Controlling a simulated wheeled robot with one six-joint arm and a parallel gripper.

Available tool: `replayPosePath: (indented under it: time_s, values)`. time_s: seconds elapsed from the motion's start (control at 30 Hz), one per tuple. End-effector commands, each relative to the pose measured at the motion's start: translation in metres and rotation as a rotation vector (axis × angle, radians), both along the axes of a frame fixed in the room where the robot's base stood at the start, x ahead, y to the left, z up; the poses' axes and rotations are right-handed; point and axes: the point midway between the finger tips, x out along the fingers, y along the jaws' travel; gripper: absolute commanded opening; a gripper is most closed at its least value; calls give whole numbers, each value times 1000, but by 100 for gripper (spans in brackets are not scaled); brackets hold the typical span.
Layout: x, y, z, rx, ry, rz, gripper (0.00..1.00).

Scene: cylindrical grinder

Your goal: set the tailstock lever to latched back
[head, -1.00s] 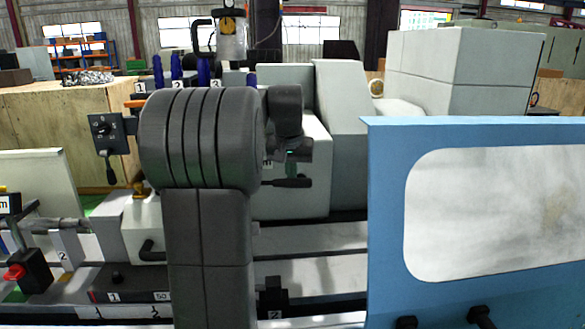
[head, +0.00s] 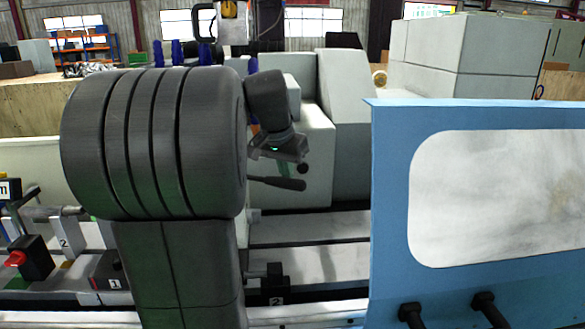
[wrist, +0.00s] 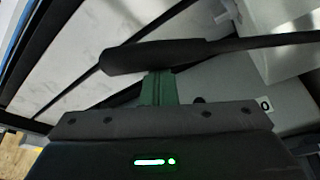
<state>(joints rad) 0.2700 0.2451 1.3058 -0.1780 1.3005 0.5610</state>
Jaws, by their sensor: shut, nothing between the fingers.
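The tailstock lever, a black tapered handle (head: 277,183), shows in the head view just right of my arm, in front of the grey machine housing. It slopes slightly down to the right, and its left end is hidden behind my arm. In the wrist view the lever (wrist: 150,55) runs across the picture just beyond the fingertips. My gripper (head: 278,158) is tilted above the lever in the head view. Its green fingers (wrist: 158,86) are shut and empty, with their tips at the lever's lower edge in the wrist view. I cannot tell whether they touch it.
A blue door panel (head: 385,210) with a cloudy window stands close on the right. Grey machine blocks (head: 335,110) rise behind the lever. A pale bed with dark rails (head: 310,240) lies below.

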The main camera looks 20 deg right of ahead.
Motion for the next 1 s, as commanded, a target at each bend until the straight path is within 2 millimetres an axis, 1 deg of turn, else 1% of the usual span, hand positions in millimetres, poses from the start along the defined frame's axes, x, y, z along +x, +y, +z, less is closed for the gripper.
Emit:
replayPosePath:
  time_s: [0.03,0.2,0.43,0.5,0.7,1.0]
  values:
    - [-10,10,-3,2,5,-36,0]
    - [-33,37,-3,2,6,-173,0]
    - [-54,68,-3,3,7,-325,0]
    - [-58,76,-2,3,5,-325,0]
    - [-64,90,-1,3,4,-325,0]
    - [-67,97,-2,6,8,-325,0]
